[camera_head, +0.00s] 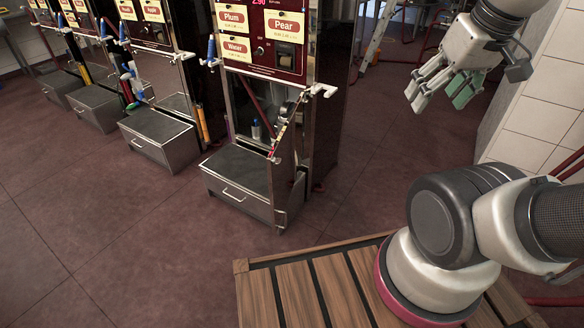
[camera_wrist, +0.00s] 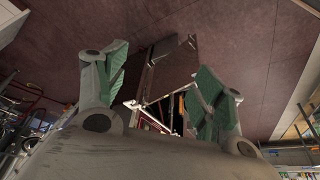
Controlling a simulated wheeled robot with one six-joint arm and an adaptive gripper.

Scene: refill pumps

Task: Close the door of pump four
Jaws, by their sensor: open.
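The nearest pump (camera_head: 262,45) stands in the middle of the head view, with Plum, Pear and Water labels on its dark red front. I cannot read a pump number on it. Its door (camera_head: 284,178) stands open, swung forward at the right side and seen almost edge-on beside the grey drawer base (camera_head: 238,186). My gripper (camera_head: 438,97) is up at the right, open and empty, well apart from the door. In the wrist view, my green-padded fingers (camera_wrist: 162,78) are spread, with part of a pump (camera_wrist: 150,117) showing between and beyond them; the door is hard to make out there.
More pumps (camera_head: 150,35) stand in a row to the left, with drawer bases (camera_head: 158,137). A slatted wooden platform (camera_head: 322,292) lies under my arm. A white tiled wall (camera_head: 548,90) is close at the right. The floor between the pump and my gripper is clear.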

